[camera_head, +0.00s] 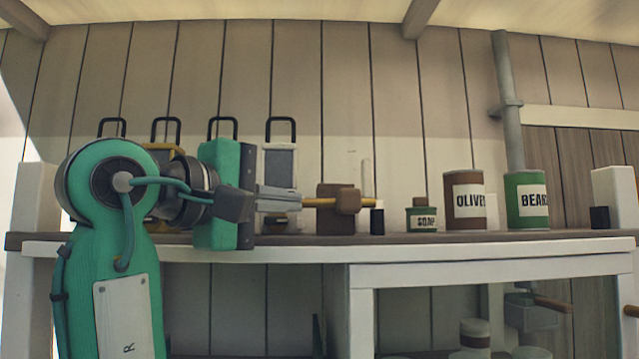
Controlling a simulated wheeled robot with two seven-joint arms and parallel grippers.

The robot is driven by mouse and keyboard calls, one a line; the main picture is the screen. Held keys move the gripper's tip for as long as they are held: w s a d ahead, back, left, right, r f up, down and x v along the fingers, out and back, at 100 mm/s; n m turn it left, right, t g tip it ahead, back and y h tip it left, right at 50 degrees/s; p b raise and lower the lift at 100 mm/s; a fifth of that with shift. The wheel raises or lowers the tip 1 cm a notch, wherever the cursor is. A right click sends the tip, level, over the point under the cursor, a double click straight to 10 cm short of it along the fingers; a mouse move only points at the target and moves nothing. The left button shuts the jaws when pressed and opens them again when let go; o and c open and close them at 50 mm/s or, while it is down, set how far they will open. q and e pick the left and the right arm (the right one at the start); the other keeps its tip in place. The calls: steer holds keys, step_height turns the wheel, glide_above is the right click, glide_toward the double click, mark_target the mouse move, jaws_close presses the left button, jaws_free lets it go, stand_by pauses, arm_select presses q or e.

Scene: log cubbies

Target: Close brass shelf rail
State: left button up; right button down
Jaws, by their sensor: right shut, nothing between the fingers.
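The brass rail (318,202) shows as a short yellow rod above the shelf top, just left of centre. A brown block (347,199) sits around it, and its right end is by a small black post (377,218). My right arm, green with an R on it, comes up from the lower left. Its gripper (292,197) is shut and empty, with the grey fingertips at the rod's left part. I cannot tell whether they touch it. The arm and gripper hide whatever of the rail lies further left. My left gripper is out of view.
A green soap tin (422,217), a brown olives can (464,205) and a green beans can (527,203) stand on the shelf (450,241) to the right. Several lanterns (281,160) stand behind my arm. Another black post (599,217) is at the right end. Cubbies lie below.

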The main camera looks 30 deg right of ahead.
mark_target(336, 203)
steer(key=shift+s+d+r+p, duration=0.1)
steer(key=shift+s+d+p, duration=0.15)
steer(key=shift+d, duration=0.25)
steer(key=shift+s+d+r+p, duration=0.15)
steer(key=shift+d+p, duration=0.15)
steer(key=shift+d, duration=0.15)
steer(key=shift+s+d, duration=0.25)
steer(key=shift+s, duration=0.05)
steer(key=shift+s+d+f+p, duration=0.1)
steer(key=shift+s+d+p, duration=0.2)
steer(key=shift+d+p, duration=0.05)
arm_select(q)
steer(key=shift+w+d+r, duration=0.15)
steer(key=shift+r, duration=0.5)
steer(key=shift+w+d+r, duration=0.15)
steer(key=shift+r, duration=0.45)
arm_select(e)
steer(key=shift+d+f, duration=0.1)
steer(key=shift+d, duration=0.1)
